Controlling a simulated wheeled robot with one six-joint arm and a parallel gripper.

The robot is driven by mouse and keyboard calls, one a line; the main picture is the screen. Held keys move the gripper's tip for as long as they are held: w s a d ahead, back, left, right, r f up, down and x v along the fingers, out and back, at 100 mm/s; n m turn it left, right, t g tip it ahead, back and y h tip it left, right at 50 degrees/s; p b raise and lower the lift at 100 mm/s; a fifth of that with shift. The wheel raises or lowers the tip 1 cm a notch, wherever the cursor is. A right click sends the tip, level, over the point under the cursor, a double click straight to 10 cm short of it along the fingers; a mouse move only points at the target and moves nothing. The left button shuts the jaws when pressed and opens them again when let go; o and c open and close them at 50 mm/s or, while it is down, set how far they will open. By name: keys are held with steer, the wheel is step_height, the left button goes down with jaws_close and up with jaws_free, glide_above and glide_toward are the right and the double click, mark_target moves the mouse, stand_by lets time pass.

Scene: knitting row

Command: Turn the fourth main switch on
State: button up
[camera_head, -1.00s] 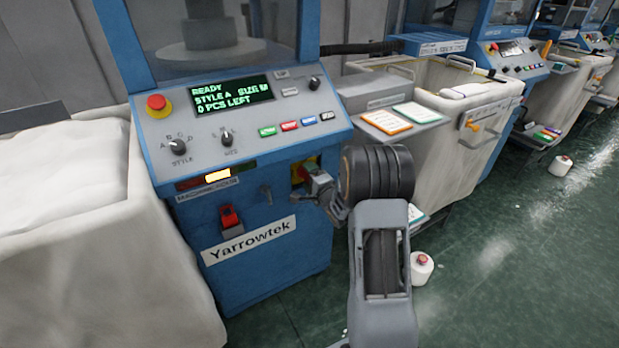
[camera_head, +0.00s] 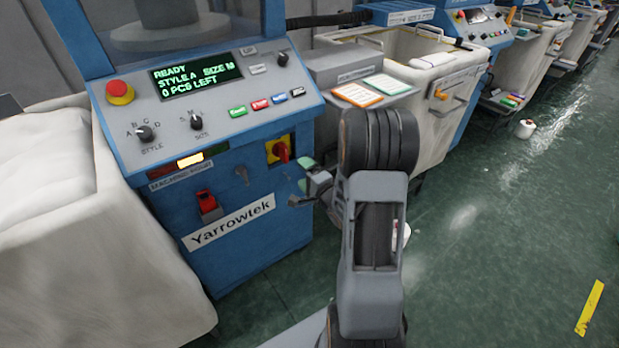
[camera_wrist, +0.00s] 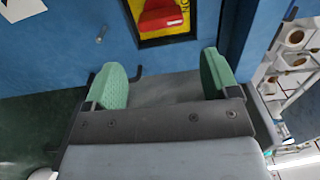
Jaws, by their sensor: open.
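The main switch (camera_head: 281,152) is a red rotary handle on a yellow plate, low on the right of the blue Yarrowtek machine's front. In the head view the handle looks roughly upright. In the wrist view the red handle (camera_wrist: 163,14) is cut off by the top edge, so its setting is hard to read. My gripper (camera_head: 302,182) is open and empty, a little right of and below the switch, apart from it. In the wrist view its green-padded fingers (camera_wrist: 163,76) stand wide apart below the switch plate, with nothing between them.
The machine's lit display (camera_head: 196,78) reads READY, STYLE A, SIZE M, 0 PCS LEFT. An amber lamp (camera_head: 190,160) glows. A red hanging tag or lock (camera_head: 207,203) and an emergency stop (camera_head: 120,91) are on its front. Cloth bins flank it; green floor on the right is open.

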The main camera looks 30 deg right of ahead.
steer(key=shift+s+d, duration=0.15)
steer(key=shift+s, duration=1.15)
steer(key=s+d+f+n+g+h+p, duration=0.1)
steer(key=s+d+f+n+g+h, duration=0.3)
steer(key=f+n+g, duration=0.3)
steer(key=s+a+r+n+g+p, duration=0.2)
steer(key=a+r+p, duration=0.4)
steer(key=r, duration=0.5)
steer(key=s+a+r+n+g+y+p, duration=0.1)
steer(key=s+a+r+n+p, duration=0.3)
steer(key=r, duration=0.8)
steer(key=s+a+r+n+g+p, duration=0.4)
steer(key=s+a+r+p, duration=0.3)
steer(key=r, duration=0.5)
steer(key=shift+a+y+p, duration=0.4)
steer(key=shift+a+p, duration=0.2)
steer(key=shift+p, duration=0.25)
